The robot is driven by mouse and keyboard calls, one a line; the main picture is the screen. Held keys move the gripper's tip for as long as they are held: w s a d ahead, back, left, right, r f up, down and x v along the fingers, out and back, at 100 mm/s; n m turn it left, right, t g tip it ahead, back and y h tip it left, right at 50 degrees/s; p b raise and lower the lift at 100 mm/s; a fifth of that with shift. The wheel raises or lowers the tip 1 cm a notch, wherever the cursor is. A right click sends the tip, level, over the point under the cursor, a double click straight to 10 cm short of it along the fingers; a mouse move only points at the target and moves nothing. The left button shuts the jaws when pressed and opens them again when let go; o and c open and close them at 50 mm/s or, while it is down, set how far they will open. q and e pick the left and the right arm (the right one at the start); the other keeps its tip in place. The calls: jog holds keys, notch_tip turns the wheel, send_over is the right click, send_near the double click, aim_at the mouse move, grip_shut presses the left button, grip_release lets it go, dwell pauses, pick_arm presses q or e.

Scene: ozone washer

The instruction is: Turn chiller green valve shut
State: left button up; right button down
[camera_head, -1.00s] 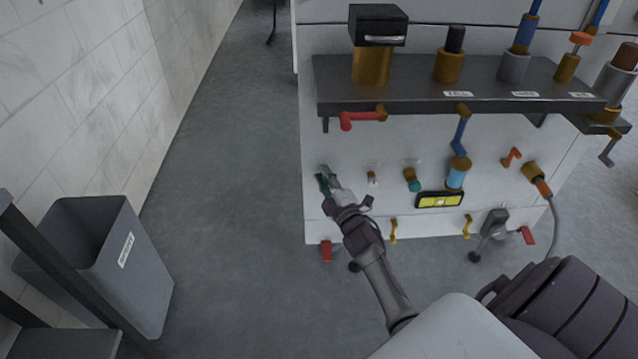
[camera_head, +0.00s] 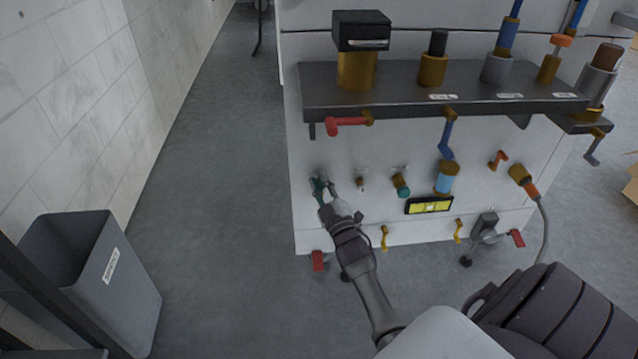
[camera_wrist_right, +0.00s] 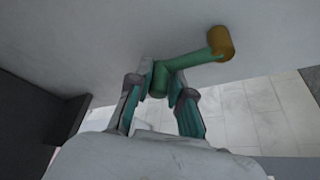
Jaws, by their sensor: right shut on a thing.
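The green valve (camera_head: 318,184) is on the white front panel of the machine, near its left edge. In the right wrist view its green handle (camera_wrist_right: 195,60) runs from a brass-coloured fitting (camera_wrist_right: 222,43) down left to an end between my fingers. My right gripper (camera_head: 325,184) is at the valve, shut on the end of the green handle, with one finger on each side (camera_wrist_right: 162,76). The fingers partly hide the valve in the head view. My left gripper is not in view.
A red-handled valve (camera_head: 346,122) hangs under the dark shelf (camera_head: 400,102) above. A small valve (camera_head: 361,184) and a teal-knobbed valve (camera_head: 401,184) sit to the right. A grey bin (camera_head: 125,290) stands at the left wall. The floor between is clear.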

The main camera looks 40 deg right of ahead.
jog(key=shift+s+d+f, duration=0.15)
jog(key=shift+d+f, duration=0.05)
jog(key=shift+d, duration=0.15)
jog(key=c, duration=1.1)
grip_release()
jog(key=shift+d+f, duration=0.1)
jog(key=shift+s, duration=0.1)
jog(key=v, duration=1.2)
jog(key=shift+a, duration=0.2)
